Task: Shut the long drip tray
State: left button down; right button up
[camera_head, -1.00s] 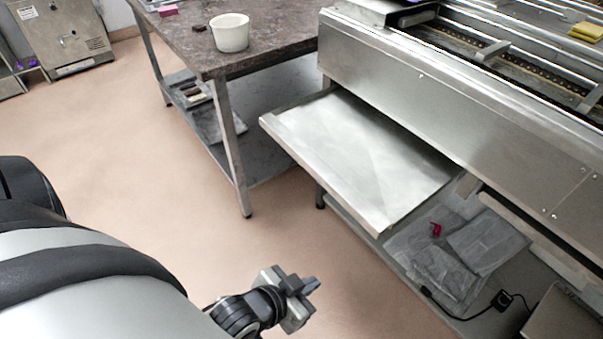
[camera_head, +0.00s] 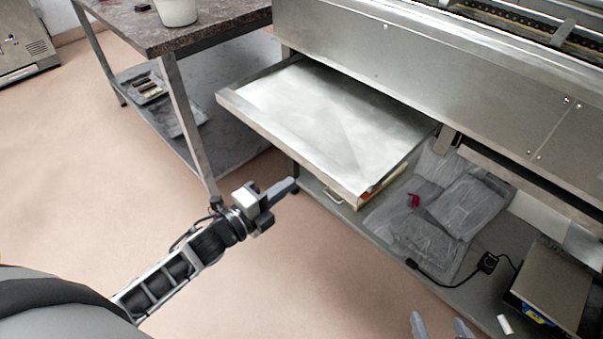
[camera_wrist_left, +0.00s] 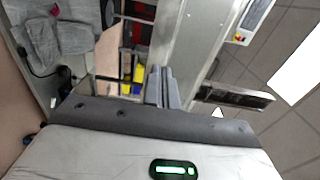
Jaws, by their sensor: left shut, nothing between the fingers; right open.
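The long drip tray (camera_head: 330,115) is a flat metal tray pulled well out from under the machine's front panel (camera_head: 430,80) in the head view. Its raised front lip (camera_head: 285,140) faces my side. My left gripper (camera_head: 290,187) is shut and empty, in front of and below the lip in the picture, apart from it. Its closed fingers also show in the left wrist view (camera_wrist_left: 162,87), where I cannot make out the tray. My right gripper (camera_head: 440,325) shows only its two fingertips at the bottom edge, spread apart.
A stone-topped table (camera_head: 200,30) with a white pot (camera_head: 178,10) stands left of the machine. The lower shelf (camera_head: 375,235) holds crumpled grey bags (camera_head: 430,215), a small red item (camera_head: 413,200), a black cable and a scale-like box (camera_head: 550,285). The floor before the tray is clear.

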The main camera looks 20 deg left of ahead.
aim_at(312, 167)
pick_arm(q)
jog(key=shift+x, duration=2.8)
